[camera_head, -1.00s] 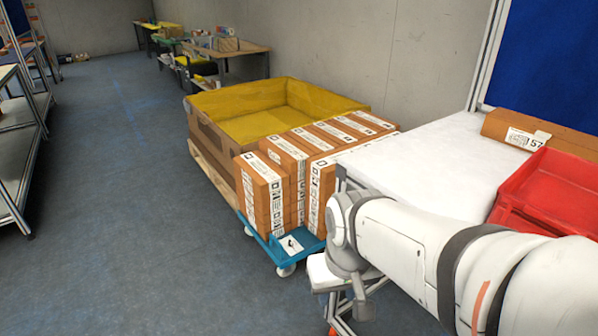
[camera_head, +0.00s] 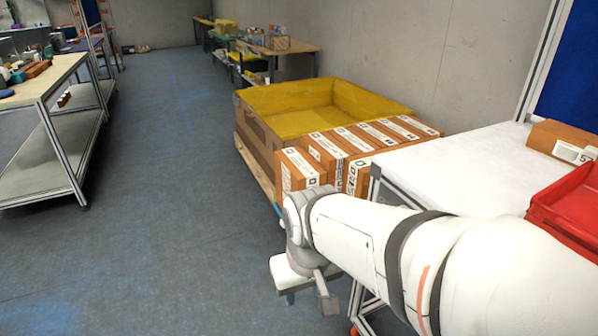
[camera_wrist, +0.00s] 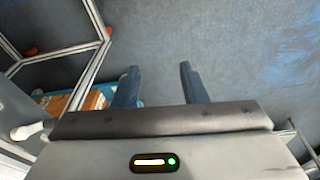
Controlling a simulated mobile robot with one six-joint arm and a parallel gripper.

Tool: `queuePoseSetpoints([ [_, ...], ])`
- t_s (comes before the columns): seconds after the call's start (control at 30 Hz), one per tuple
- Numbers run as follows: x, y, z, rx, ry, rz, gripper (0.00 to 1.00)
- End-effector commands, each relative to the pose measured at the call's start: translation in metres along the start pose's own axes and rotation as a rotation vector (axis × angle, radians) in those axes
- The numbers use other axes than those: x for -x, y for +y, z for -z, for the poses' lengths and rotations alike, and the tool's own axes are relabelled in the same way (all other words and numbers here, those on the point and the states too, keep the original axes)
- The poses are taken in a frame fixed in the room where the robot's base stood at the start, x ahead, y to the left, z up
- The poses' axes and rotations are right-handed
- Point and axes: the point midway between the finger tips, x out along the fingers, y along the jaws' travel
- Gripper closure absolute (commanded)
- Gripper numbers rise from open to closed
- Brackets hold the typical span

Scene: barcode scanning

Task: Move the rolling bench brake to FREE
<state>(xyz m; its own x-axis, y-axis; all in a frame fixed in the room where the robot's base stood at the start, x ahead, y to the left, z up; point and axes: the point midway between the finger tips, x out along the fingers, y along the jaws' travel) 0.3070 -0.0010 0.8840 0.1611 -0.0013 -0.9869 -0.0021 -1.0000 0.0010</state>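A white-topped bench (camera_head: 455,165) with a metal frame stands at the right in the head view. A small orange-red part (camera_head: 354,331) shows low by its leg, partly cut off by the picture edge. In the wrist view, orange-red parts (camera_wrist: 108,31) and (camera_wrist: 30,52) sit on a metal frame at the upper left. I cannot make out a brake lever or its setting. My gripper (camera_wrist: 160,82) is open and empty, its two dark fingers apart over blue-grey floor. The frame is to the left of the fingers, apart from them.
Brown boxes (camera_head: 357,178) stand beside the bench, before a large yellow-lined crate (camera_head: 262,103). A blue dolly (camera_wrist: 124,80) with a box shows in the wrist view. A red bin (camera_head: 570,205) is on the bench. A shelved bench (camera_head: 40,165) stands left; the floor between is clear.

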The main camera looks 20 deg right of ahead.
Motion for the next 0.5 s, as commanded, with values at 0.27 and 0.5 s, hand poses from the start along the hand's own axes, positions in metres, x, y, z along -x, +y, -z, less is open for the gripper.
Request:
queuePoseSetpoints([
  [0.27, -0.009, 0.029, 0.004, 0.09, -0.171, -0.136, 0.55],
  [0.5, -0.022, 0.101, 0.021, 0.275, -0.499, -0.436, 0.55],
])
